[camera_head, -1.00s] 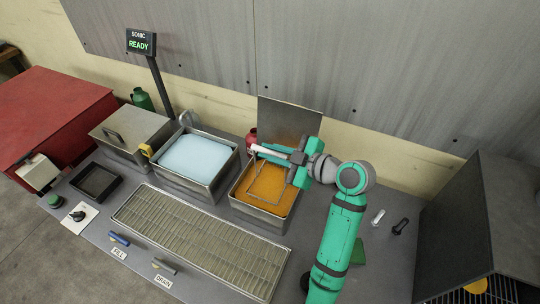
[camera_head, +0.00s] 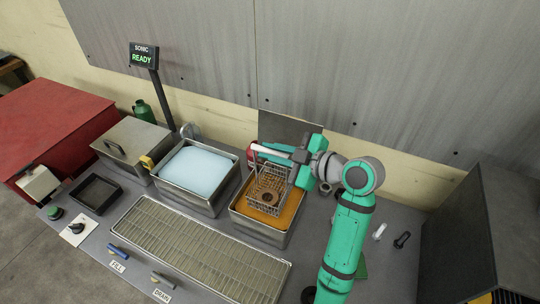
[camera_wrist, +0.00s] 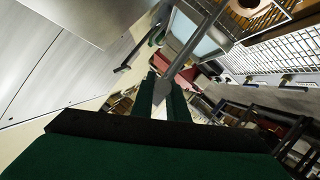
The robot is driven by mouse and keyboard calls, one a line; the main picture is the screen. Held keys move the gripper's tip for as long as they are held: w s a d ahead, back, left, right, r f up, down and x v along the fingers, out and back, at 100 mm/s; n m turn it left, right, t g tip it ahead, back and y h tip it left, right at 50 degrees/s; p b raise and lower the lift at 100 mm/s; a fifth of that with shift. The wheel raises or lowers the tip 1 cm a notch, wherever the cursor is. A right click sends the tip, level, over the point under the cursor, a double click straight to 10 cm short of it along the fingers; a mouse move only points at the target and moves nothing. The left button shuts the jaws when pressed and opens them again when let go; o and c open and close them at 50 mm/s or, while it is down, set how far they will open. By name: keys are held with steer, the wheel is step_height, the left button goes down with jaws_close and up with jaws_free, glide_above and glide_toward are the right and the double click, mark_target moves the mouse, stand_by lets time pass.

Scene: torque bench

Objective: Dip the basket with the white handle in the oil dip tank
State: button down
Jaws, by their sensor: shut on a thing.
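The wire basket (camera_head: 267,188) hangs from its white handle (camera_head: 268,149) over the oil dip tank (camera_head: 245,229), which holds orange-brown oil (camera_head: 289,213). A round brown part sits inside the basket. My gripper (camera_head: 297,157) is shut on the handle at its right end. The basket's wire body shows down to near the oil; I cannot tell whether its bottom touches the surface. In the wrist view the fingers (camera_wrist: 163,95) close around the handle and some basket wire (camera_wrist: 260,18) shows at the top.
A tank of pale blue liquid (camera_head: 196,171) stands left of the oil tank, with a lidded metal box (camera_head: 128,146) beyond. A wire drain grid (camera_head: 195,247) lies in front. A raised metal lid (camera_head: 284,130) stands behind the oil tank. A "READY" display (camera_head: 142,55) stands at the back.

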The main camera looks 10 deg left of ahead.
steer(key=shift+r, duration=3.1)
steer(key=shift+w+a, duration=0.1)
